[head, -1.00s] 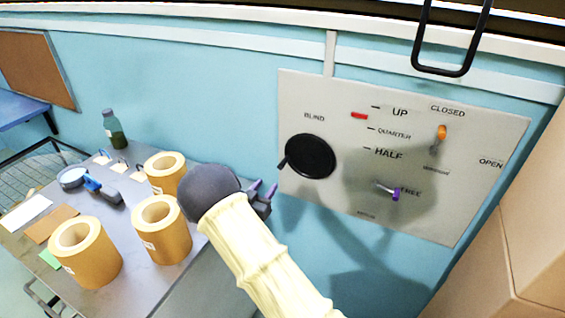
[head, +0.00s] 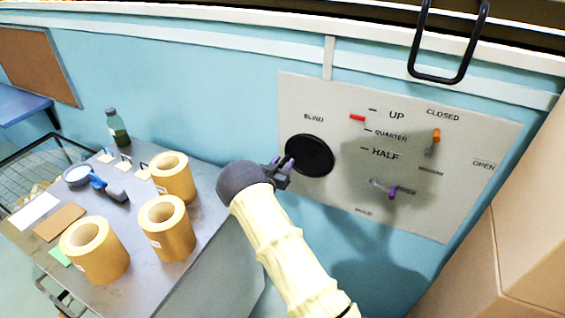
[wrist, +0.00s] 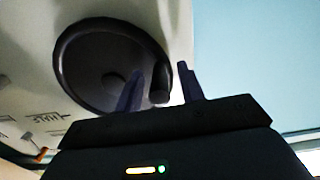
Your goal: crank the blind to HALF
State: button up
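The black round crank disc (head: 309,155) sits on the grey panel under the word BLIND. Its handle (wrist: 160,88) shows in the wrist view as a dark knob at the rim. My gripper (head: 283,166) is at the disc's left edge in the head view. In the wrist view its two purple fingers (wrist: 162,85) are apart, with the knob seen between them; I cannot tell whether either touches it. The red marker (head: 357,118) is between UP and QUARTER, above the HALF label (head: 385,154).
The panel (head: 340,100) also carries an orange lever (head: 436,135) by CLOSED and a purple lever (head: 392,192) in a slot. A black bar handle (head: 440,75) hangs above. Cardboard boxes (head: 480,260) stand at right. The table (head: 120,220) at left holds paper rolls (head: 95,250) and a bottle (head: 117,127).

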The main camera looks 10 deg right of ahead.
grip_shut()
jog(key=shift+r+m+b, duration=0.1)
jog(key=shift+m+b, duration=0.2)
jog(key=shift+b, duration=0.3)
